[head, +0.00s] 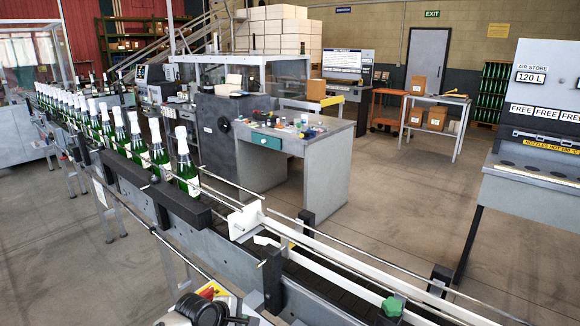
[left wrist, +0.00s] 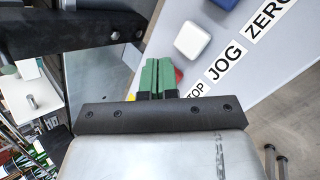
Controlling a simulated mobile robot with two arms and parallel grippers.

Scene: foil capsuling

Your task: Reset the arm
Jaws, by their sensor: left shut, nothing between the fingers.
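My left gripper (left wrist: 157,64) shows in the left wrist view with its two green fingers together and nothing between them. It is over or just in front of a pale control panel (left wrist: 215,55) with the printed words JOG and ZERO and a partly hidden word ending in TOP. A white square button (left wrist: 193,40) is on the panel beyond the fingers. A red part (left wrist: 179,74) shows just beside the fingertips, mostly hidden. I cannot tell whether the fingers touch anything. My right gripper is in neither view.
A conveyor (head: 200,212) runs diagonally across the head view, with a row of green bottles (head: 159,155) with white tops along it. A grey workbench (head: 320,170) with small parts stands behind. An air store machine (head: 540,150) is at right. Open floor lies between.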

